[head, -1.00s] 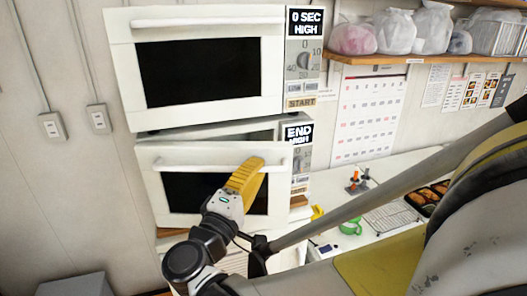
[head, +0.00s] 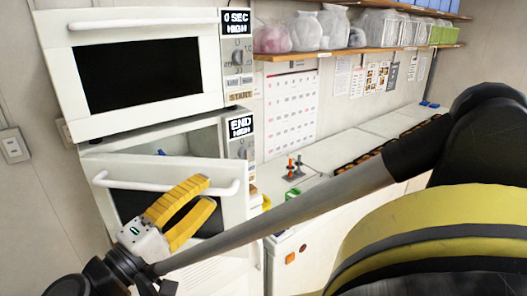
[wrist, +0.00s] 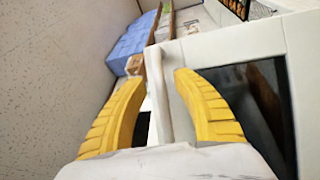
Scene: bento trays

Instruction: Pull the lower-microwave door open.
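The lower microwave (head: 185,137) stands under another microwave, and its display reads END. Its door (head: 236,207) is partly swung open, with the cavity showing above the door's top edge. The white bar handle (head: 125,184) runs across the upper front of the door. My gripper (head: 207,192) is at the handle, its yellow fingers spread. In the wrist view, my gripper (wrist: 158,78) is open, and the white handle (wrist: 157,95) runs between the two fingers with gaps on both sides. The dark door window (wrist: 258,105) is to the right there.
The upper microwave (head: 140,62) is closed and reads 0 SEC HIGH. A counter (head: 330,150) with small tools and food trays extends to the right. A shelf (head: 350,50) with bags is above it. My arm crosses in front of the counter. Blue blocks (wrist: 130,42) show in the wrist view.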

